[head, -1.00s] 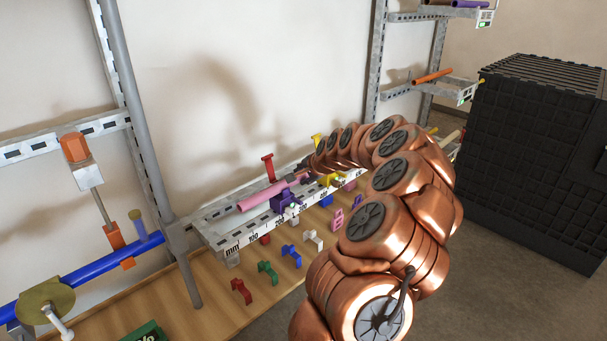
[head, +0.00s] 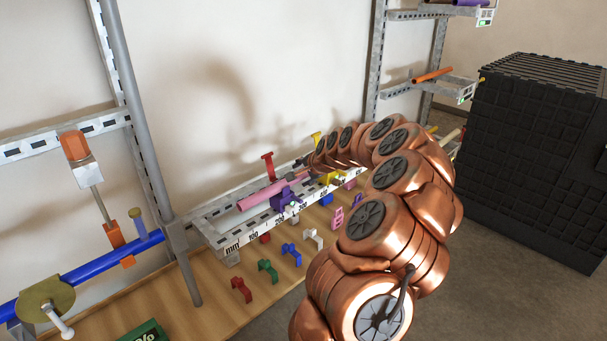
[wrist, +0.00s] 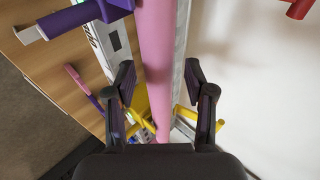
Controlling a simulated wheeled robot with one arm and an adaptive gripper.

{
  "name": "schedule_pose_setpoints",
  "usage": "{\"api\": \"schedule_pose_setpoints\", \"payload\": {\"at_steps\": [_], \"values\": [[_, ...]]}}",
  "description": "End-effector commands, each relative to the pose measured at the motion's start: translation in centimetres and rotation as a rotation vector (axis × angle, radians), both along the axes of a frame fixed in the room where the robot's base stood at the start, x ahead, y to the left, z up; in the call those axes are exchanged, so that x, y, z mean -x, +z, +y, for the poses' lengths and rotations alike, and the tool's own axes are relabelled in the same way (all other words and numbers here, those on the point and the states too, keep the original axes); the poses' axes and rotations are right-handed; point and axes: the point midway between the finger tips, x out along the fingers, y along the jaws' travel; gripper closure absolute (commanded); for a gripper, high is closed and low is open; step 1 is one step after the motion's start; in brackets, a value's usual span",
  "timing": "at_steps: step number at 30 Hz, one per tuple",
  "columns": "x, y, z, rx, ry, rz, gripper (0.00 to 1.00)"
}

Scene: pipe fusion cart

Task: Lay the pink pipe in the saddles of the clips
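The pink pipe (head: 262,194) lies lengthwise along the marked rail. In the wrist view the pipe (wrist: 156,45) runs between the two dark fingers of my gripper (wrist: 160,82), with a gap visible on each side. The gripper is open. In the head view my gripper (head: 298,176) is small and partly hidden by my arm. In the wrist view yellow clip parts (wrist: 180,127) show near the pipe's far end. Whether the pipe is fully seated in the saddles is unclear.
A red clip (head: 267,163) stands behind the rail (head: 232,238). Several coloured clips, among them a green one (head: 267,268), lie on the wooden board in front. A blue pipe (head: 85,278) is at left. A black crate (head: 545,160) stands at right.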

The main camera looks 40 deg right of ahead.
Motion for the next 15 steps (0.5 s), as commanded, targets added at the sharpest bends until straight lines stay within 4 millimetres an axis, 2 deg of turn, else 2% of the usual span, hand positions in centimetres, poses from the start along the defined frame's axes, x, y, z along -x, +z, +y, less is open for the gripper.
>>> {"api": "schedule_pose_setpoints", "payload": {"at_steps": [10,15], "values": [[0.05,-0.01,0.02,0.000,0.000,0.001,0.38],[0.74,0.79,0.21,-0.001,0.001,-0.001,0.38]]}}
